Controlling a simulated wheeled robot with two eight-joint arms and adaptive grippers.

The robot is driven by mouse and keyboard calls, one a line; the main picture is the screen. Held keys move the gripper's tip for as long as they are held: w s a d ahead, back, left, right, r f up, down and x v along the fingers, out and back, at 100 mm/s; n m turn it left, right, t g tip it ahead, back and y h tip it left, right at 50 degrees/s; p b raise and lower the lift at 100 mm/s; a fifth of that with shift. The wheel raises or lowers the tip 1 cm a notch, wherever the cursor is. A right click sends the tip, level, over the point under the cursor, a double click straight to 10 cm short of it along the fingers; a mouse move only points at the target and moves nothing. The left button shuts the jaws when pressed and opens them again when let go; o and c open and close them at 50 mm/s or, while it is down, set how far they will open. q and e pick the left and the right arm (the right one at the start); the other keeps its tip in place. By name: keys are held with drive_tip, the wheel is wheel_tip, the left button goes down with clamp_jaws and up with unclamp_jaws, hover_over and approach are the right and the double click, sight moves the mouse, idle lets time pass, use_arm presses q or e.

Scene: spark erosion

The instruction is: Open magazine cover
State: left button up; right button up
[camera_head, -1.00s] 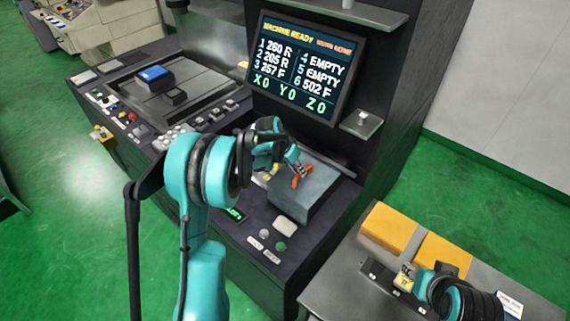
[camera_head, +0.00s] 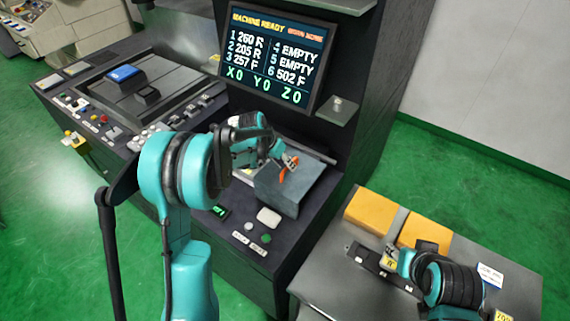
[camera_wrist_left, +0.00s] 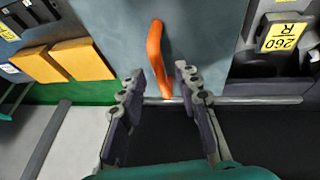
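The magazine cover (camera_head: 290,190) is a blue-grey box on the machine's front ledge, below the screen. Its orange handle (camera_head: 288,172) shows on it. In the left wrist view the cover (camera_wrist_left: 205,40) is a flat blue-grey panel, and the bent orange handle (camera_wrist_left: 156,55) stands upright on it. My left gripper (camera_head: 289,162) is at the handle in the head view. In the left wrist view its fingers (camera_wrist_left: 160,78) are apart, with the handle's lower part between the tips; I see no finger closed on it. My right gripper (camera_head: 397,262) is low over the side table, its fingers hardly visible.
The screen (camera_head: 268,58) reads MACHINE READY. A small shelf (camera_head: 337,113) juts out right of it. The side table (camera_head: 335,273) holds yellow-orange blocks (camera_head: 372,212) and a dark slotted strip (camera_head: 370,265). A "260 R" tag (camera_wrist_left: 283,37) is beside the cover.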

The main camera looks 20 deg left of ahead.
use_arm(q)
drive_tip(key=v, duration=1.2)
drive_tip(key=shift+s, duration=0.1)
drive_tip(key=s+d+f+n+t+y+b, duration=0.1)
drive_tip(key=s+f+b, duration=0.2)
drive_tip(key=s, duration=0.5)
drive_tip(key=s+d+f+n+t+y+b, duration=0.1)
drive_tip(key=s+f+b, duration=0.3)
drive_tip(key=s, duration=0.5)
drive_tip(key=s+d+f+n+t+y+b, duration=0.1)
drive_tip(key=s+f+b, duration=0.3)
drive_tip(key=s, duration=0.5)
drive_tip(key=shift+d+f+t+y+b, duration=0.3)
drive_tip(key=shift+d+b, duration=0.35)
drive_tip(key=shift+b, duration=0.45)
